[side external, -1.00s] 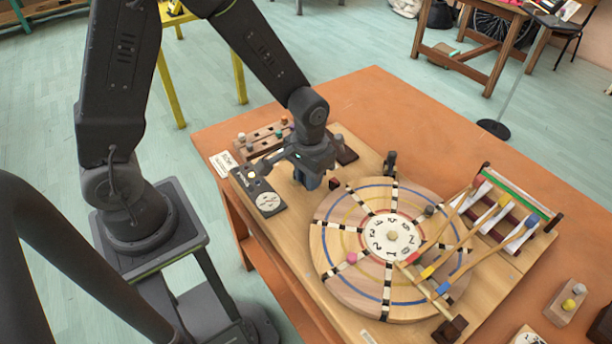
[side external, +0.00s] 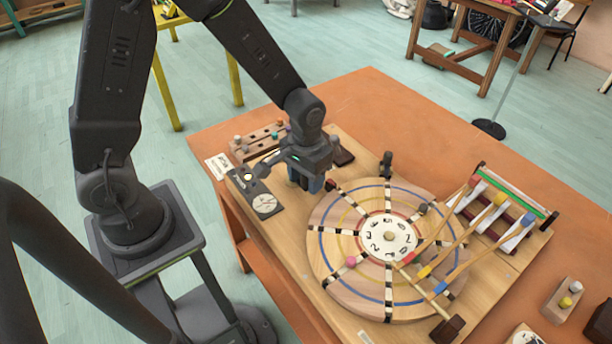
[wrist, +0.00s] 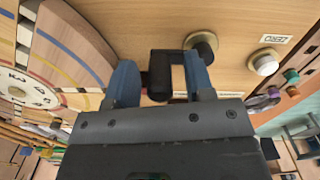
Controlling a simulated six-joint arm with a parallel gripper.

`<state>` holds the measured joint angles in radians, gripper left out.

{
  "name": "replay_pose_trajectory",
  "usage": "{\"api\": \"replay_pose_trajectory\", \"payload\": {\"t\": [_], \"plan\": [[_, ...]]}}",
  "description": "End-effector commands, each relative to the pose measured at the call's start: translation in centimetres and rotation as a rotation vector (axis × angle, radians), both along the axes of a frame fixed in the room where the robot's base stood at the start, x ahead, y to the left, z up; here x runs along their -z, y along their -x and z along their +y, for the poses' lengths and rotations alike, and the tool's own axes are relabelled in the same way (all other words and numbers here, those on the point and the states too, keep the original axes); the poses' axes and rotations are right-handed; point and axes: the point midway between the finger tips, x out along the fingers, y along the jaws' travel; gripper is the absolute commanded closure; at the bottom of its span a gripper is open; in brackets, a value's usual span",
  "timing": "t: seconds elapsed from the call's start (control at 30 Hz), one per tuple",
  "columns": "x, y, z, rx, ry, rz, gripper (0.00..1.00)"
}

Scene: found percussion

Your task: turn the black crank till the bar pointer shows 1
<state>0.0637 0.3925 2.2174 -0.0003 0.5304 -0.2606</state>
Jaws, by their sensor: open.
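The black crank (wrist: 159,76) shows in the wrist view, its dark upright grip and arm between my two blue fingers beside a brass-coloured round piece (wrist: 201,46). My gripper (side external: 307,184) is open and low over the left back part of the wooden board; it also shows in the wrist view (wrist: 160,62). Its fingers stand on either side of the crank; whether either touches it I cannot tell. In the side view my gripper hides the crank. A white numbered dial (side external: 376,240) sits at the centre of the round wooden disc (side external: 336,218). I cannot make out the bar pointer's reading.
A small dark red block (side external: 330,185) stands close right of my gripper, and a black post (side external: 386,163) behind the disc. Mallets (side external: 466,262) reach over the disc's right side. A dark plate with a white dial (side external: 264,203) lies left. A pale knob (wrist: 264,63) is near.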

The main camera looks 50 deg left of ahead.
Motion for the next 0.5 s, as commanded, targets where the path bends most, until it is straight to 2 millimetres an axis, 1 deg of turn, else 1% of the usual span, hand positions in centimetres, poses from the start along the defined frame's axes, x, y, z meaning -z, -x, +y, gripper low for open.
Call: {"api": "replay_pose_trajectory", "payload": {"t": [0.17,0.27,0.37,0.5], "plan": [[-0.1,0.0,0.0,0.0,0.0,0.0,0.52],[-0.9,0.0,0.0,0.0,0.0,-0.001,0.52],[-2.5,-0.1,0.0,0.0,0.0,-0.006,0.52],[-5.7,-0.1,0.0,0.0,0.0,-0.008,0.52]]}}
